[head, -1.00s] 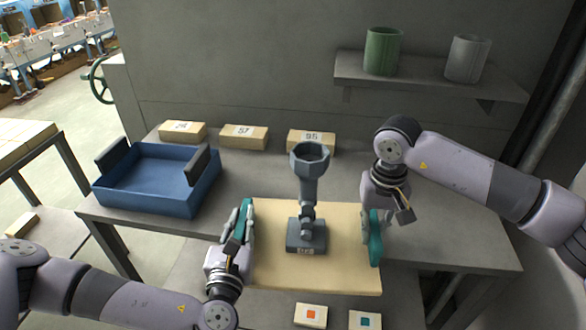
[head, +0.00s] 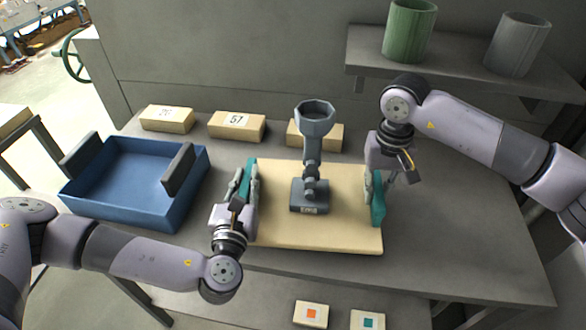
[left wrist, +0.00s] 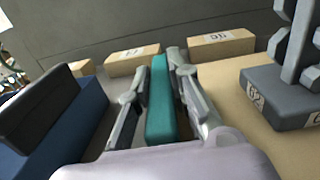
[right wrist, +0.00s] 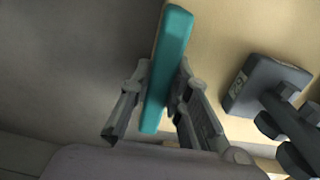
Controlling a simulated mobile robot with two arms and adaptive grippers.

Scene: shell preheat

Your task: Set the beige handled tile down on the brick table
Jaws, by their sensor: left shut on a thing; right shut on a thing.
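The beige tile (head: 345,225) has an upright teal handle at each side, and a dark grey stand (head: 312,165) with an open ring on top stands on it. My left gripper (head: 248,190) is shut on the left teal handle (left wrist: 158,105). My right gripper (head: 375,190) is shut on the right teal handle (right wrist: 168,60). The tile looks level and lies over the grey table (head: 460,240), inside its front edge in the head view. I cannot tell whether it touches the tabletop. Several beige numbered bricks (head: 237,125) sit along the table's back.
A blue tray (head: 125,180) with dark grips stands left of the tile. A wall shelf (head: 450,70) holds a green cup (head: 410,30) and a grey cup (head: 517,45). Two marked blocks (head: 311,314) lie low in front. The table is clear at right.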

